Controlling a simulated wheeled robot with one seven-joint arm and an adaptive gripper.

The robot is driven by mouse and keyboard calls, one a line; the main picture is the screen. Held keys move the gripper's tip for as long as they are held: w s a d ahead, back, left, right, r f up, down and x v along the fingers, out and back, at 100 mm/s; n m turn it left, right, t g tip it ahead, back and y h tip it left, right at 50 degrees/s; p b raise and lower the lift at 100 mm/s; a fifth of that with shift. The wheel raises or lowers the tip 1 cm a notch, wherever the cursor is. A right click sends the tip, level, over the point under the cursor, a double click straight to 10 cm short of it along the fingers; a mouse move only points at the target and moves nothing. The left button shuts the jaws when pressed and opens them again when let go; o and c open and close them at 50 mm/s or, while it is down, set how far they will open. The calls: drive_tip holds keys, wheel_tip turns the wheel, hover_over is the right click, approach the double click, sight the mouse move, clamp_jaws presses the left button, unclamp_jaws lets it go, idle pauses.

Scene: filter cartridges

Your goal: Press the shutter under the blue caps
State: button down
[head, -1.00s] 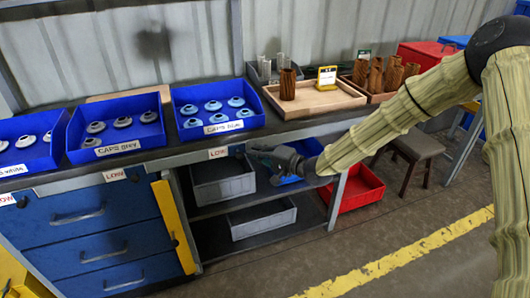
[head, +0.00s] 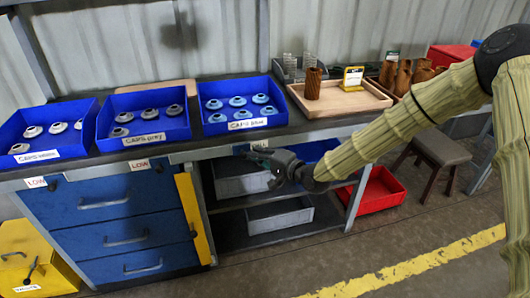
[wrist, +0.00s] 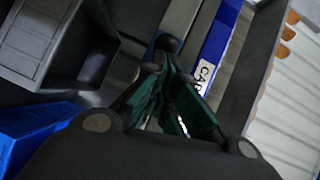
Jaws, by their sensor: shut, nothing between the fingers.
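The blue caps (head: 238,101) sit in several pieces in a blue bin (head: 211,126) labelled "CAPS blue" on the bench. Below that bin, on the bench's front edge, a pale tag (head: 260,144) shows just above my gripper. I cannot make out a separate shutter there. My gripper (head: 252,154) is shut and empty, close in front of the bench edge under this bin. I cannot tell whether it touches the edge. In the wrist view the dark green fingers (wrist: 168,46) are together, pointing toward the blue bin wall with its label (wrist: 203,77).
Bins of grey caps (head: 143,131) and white caps (head: 53,148) stand to the left, with "LOW" tags (head: 140,165) below. Grey crates (head: 280,215) sit on shelves under the bench. A wooden tray (head: 340,98) is right of the blue caps. A red bin (head: 378,195) is below right.

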drive_tip(key=shift+w+d+r, duration=0.1)
drive_tip(key=shift+d+r, duration=0.1)
drive_tip(key=shift+d, duration=0.3)
drive_tip(key=w+d+p+v, duration=0.1)
drive_tip(key=v, duration=1.1)
drive_tip(key=shift+w+d+p, duration=0.25)
drive_tip(key=shift+p, duration=0.1)
